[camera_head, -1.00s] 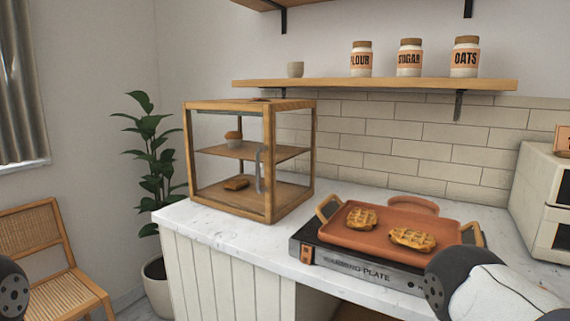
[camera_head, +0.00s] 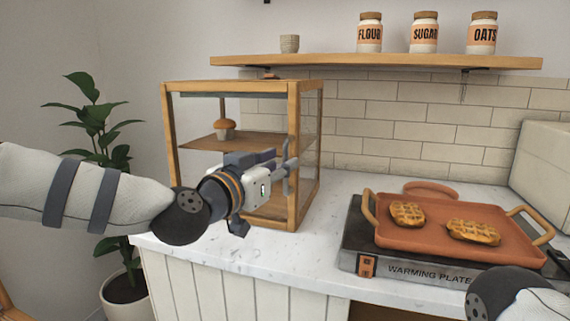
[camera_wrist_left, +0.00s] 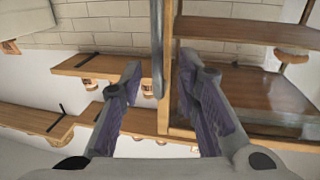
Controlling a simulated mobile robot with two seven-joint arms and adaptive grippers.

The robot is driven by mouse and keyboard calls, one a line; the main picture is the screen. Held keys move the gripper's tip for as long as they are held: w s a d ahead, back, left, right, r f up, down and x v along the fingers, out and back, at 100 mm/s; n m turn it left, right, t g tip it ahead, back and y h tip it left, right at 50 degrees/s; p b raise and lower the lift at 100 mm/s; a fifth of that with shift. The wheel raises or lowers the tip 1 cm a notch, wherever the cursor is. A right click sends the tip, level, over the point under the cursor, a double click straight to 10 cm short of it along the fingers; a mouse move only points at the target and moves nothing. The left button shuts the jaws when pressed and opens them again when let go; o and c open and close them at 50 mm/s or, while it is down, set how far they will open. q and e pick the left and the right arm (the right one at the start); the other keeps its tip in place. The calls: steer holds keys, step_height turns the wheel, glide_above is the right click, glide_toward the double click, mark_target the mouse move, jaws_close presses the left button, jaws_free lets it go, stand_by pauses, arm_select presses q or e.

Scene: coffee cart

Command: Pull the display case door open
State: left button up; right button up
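The display case (camera_head: 232,87) is a wooden-framed glass box on the left of the counter. Its front door looks closed, with a grey vertical handle (camera_head: 286,182) near the right front post. My left gripper (camera_head: 287,153) is in front of the case, its fingers by the handle. In the left wrist view its fingers (camera_wrist_left: 162,68) are spread, with the grey handle bar (camera_wrist_left: 157,45) between them in the picture. I cannot tell whether they touch it. My left arm hides the lower part of the case. My right gripper is out of view; only my right arm shows.
A muffin (camera_head: 224,128) is on the case's shelf. To the right, a terracotta tray (camera_head: 450,205) with two waffles (camera_head: 408,213) sits on a warming plate (camera_head: 420,272). A wall shelf (camera_head: 370,62) with jars is above. A plant (camera_head: 98,130) stands left.

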arm_select(q)
steer(key=shift+x, duration=1.25)
steer(key=shift+w+d+r, duration=0.1)
steer(key=shift+d, duration=0.1)
jaws_close()
